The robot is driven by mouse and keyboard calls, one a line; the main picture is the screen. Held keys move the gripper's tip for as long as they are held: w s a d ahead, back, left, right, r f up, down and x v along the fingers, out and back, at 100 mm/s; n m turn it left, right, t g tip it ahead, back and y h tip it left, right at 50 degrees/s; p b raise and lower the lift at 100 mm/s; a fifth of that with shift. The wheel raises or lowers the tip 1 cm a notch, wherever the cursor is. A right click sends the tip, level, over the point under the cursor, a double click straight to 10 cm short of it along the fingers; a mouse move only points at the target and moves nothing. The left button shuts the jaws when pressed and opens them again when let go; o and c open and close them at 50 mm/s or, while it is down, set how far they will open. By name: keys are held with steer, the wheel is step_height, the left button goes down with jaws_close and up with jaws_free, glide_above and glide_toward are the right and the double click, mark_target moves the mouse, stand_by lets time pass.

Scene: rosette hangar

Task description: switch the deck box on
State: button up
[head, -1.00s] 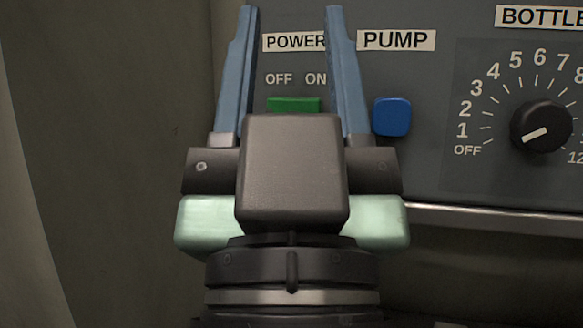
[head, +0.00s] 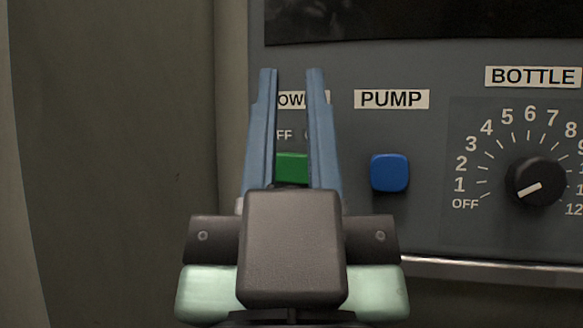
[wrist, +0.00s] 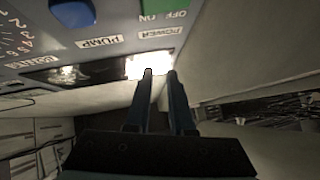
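The deck box (head: 470,240) is a grey panel to the right in the head view. Its green power switch (head: 292,167) sits under the POWER label and OFF/ON marks, partly covered by my fingers. The switch also shows at the top edge of the wrist view (wrist: 160,8), upside down. I cannot tell which way it is set. My gripper (head: 292,72) has its blue fingers partly open with a visible gap and nothing held between them. In the wrist view, the fingertips (wrist: 160,71) are apart from the switch, near a bright glare on the panel.
A blue button (head: 390,173) under the PUMP label is right of my fingers. A black knob (head: 535,183) with a numbered dial, labelled BOTTLE, is farther right. A dark screen (head: 420,18) lies above. A plain wall (head: 115,160) is to the left.

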jaws_close()
stand_by(1.4)
